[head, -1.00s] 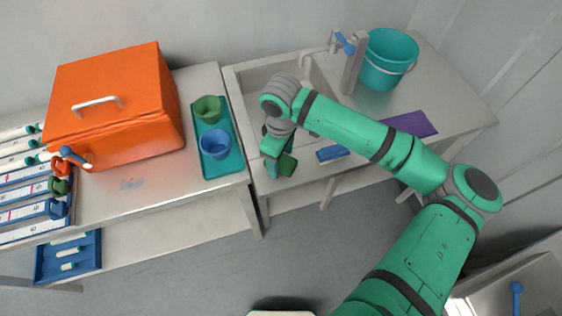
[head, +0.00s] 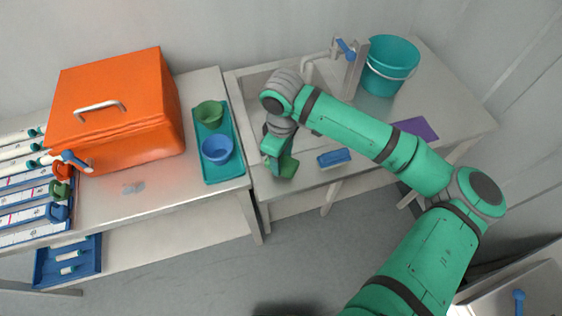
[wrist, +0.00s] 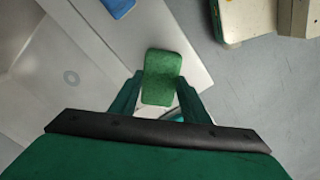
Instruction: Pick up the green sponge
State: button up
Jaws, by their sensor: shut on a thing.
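The green sponge (wrist: 163,77) sits between the two fingers of my gripper (wrist: 160,92) in the wrist view, and the fingers are shut on its sides. In the head view the sponge (head: 287,167) shows at the end of my gripper (head: 276,165), at the front rim of the sink counter. In the wrist view the sponge appears over the counter's edge. Whether it touches the counter cannot be told.
A blue sponge (head: 334,158) lies on the sink's front rim to the right. A teal tray (head: 222,177) with a green cup (head: 209,112) and a blue cup (head: 217,149) is to the left. A teal bucket (head: 388,70) and tap (head: 352,62) stand behind. A purple cloth (head: 416,128) lies at right.

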jog(key=s+a+r, duration=0.4)
jog(key=s+r, duration=0.6)
jog(key=s, duration=0.3)
jog(key=shift+s+a+r, duration=0.15)
jog(key=shift+a+r, duration=0.05)
jog(key=shift+r, duration=0.15)
